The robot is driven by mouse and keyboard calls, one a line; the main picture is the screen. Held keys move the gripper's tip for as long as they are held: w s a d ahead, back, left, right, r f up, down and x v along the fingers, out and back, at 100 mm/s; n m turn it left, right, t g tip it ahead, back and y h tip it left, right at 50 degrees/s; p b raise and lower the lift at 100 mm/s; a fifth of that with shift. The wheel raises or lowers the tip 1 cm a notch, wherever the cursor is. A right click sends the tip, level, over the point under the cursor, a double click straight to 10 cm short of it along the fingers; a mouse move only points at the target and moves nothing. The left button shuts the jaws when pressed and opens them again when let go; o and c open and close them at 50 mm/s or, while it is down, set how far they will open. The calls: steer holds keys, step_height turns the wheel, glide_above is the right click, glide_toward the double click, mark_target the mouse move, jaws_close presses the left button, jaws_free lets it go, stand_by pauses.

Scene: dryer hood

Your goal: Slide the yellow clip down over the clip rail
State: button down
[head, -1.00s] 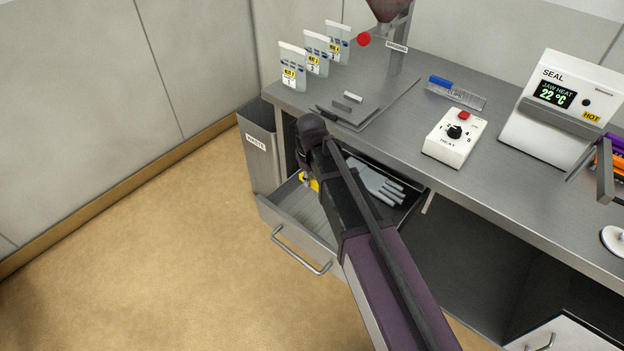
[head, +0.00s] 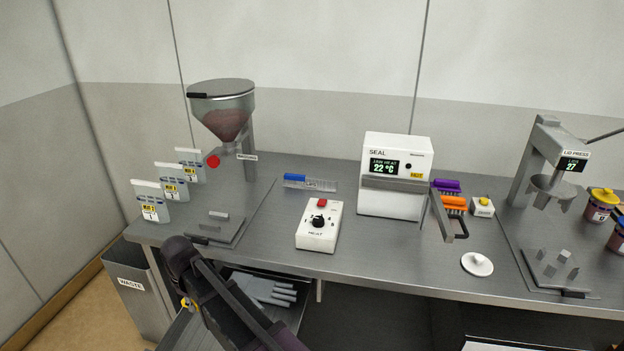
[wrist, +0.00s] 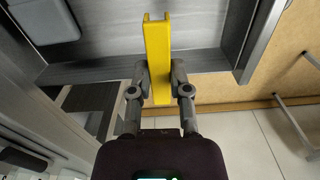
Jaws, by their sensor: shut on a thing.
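The yellow clip (wrist: 157,45) is long and narrow. In the wrist view my gripper (wrist: 158,78) is shut on it, one finger on each side, with the clip reaching past the fingertips. In the head view only a small yellow bit of the clip (head: 186,303) shows beside my dark arm, low at the open drawer below the counter's left part. My fingers are mostly hidden there. A blue bar with a grey labelled strip (head: 310,185) lies at the back of the counter; I cannot tell whether this is the clip rail.
On the counter are a hopper (head: 222,110), upright pouches (head: 150,203), a heat control box (head: 318,226) and a sealer (head: 393,165). The counter edge lies above my gripper.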

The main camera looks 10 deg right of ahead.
step_height(320, 180, up, 20)
steer(key=p, duration=1.8)
steer(key=shift+p, duration=0.4)
steer(key=shift+d, duration=0.15)
